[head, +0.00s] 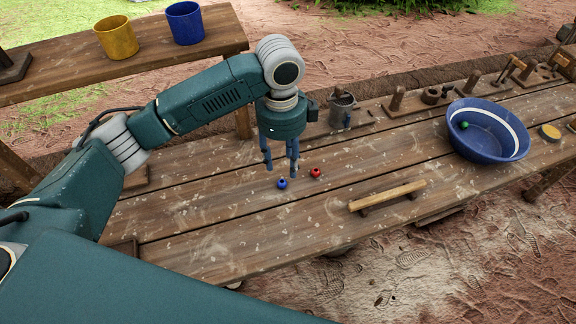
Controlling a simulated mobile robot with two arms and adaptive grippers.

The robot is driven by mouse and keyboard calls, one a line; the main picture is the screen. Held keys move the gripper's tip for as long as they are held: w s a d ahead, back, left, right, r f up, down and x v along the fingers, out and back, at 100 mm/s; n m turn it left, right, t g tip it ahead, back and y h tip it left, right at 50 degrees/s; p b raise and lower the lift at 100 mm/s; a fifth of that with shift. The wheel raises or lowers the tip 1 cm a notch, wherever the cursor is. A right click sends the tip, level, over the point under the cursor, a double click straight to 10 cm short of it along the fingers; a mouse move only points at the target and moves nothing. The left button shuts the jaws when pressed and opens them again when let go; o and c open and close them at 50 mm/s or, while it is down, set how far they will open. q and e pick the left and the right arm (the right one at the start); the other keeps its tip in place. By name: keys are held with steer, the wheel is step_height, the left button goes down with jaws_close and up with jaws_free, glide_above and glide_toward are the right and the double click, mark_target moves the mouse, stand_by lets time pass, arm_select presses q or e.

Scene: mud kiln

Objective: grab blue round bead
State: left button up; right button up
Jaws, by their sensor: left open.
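A small round blue bead (282,184) lies on the wooden table (215,215). A small red bead (315,173) lies just to its right and slightly farther back. My left gripper (280,172) points down and is open and empty. Its fingertips are close to the blue bead, just above it in the picture. I cannot tell its exact height over the table. My right gripper is not in view.
A blue basin (487,145) with a green bead (463,125) inside stands at the right. A wooden-handled tool (387,196) lies near the front edge. A metal cup (342,110) and wooden racks line the back. Yellow (116,38) and blue (185,23) cups stand on a back bench.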

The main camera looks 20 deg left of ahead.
arm_select(q)
steer(key=w, duration=0.1)
glide_above(281, 180)
steer(key=f, duration=0.4)
steer(key=shift+s+d+f+p, duration=0.15)
steer(key=shift+s+d+p, duration=0.05)
steer(key=shift+s+p, duration=0.15)
steer(key=shift+f, duration=0.35)
step_height(281, 180, down, 4)
steer(key=shift+w+f+p, duration=0.1)
steer(key=shift+f+p, duration=0.05)
steer(key=shift+p, duration=0.45)
steer(key=shift+f, duration=0.2)
steer(key=c, duration=0.9)
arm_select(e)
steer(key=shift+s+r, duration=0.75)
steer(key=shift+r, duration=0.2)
